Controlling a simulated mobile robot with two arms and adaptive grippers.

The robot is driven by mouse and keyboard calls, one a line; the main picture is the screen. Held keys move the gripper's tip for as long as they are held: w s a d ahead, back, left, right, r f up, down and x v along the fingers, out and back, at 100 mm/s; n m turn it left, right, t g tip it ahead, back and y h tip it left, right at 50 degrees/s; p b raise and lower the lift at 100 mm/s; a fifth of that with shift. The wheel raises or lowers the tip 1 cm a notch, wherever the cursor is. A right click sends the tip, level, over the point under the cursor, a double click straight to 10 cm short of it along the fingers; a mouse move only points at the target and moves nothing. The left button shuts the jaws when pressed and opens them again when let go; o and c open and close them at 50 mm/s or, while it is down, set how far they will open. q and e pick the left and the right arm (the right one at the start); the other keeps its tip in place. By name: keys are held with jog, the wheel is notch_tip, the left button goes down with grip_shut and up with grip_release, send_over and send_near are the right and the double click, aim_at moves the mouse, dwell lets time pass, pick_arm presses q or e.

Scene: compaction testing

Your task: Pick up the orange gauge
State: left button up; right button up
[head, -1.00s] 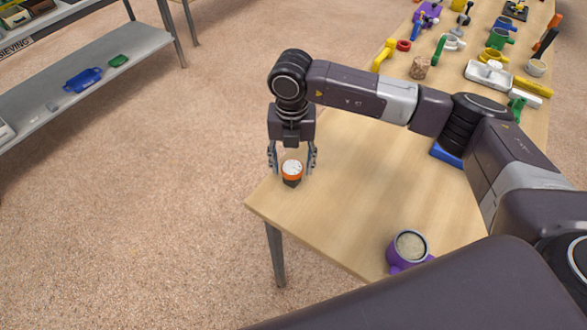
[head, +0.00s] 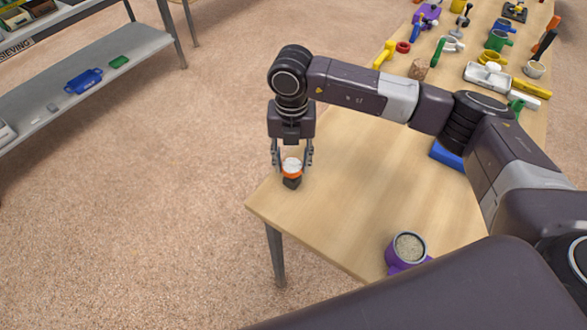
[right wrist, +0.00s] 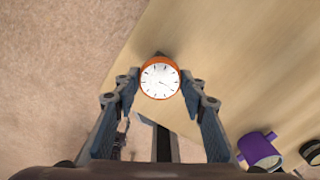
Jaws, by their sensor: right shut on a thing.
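The orange gauge (head: 292,168) has a white dial and a dark base, and stands near the left corner of the wooden table (head: 350,205). In the right wrist view the gauge (right wrist: 160,78) shows its round dial face-on, with an orange rim. My right gripper (head: 292,162) points down over it and is shut on the gauge, one finger on each side. The fingers also flank it in the right wrist view (right wrist: 160,88). My left gripper is not in view.
A purple cup (head: 407,250) filled with grainy material stands near the table's front edge. Several tools and containers crowd the table's far end, with a blue item (head: 446,154) under my arm. A grey shelf (head: 110,72) stands at left.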

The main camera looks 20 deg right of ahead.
aim_at(292, 165)
jog(key=shift+r+p, duration=1.5)
jog(key=shift+r, duration=1.7)
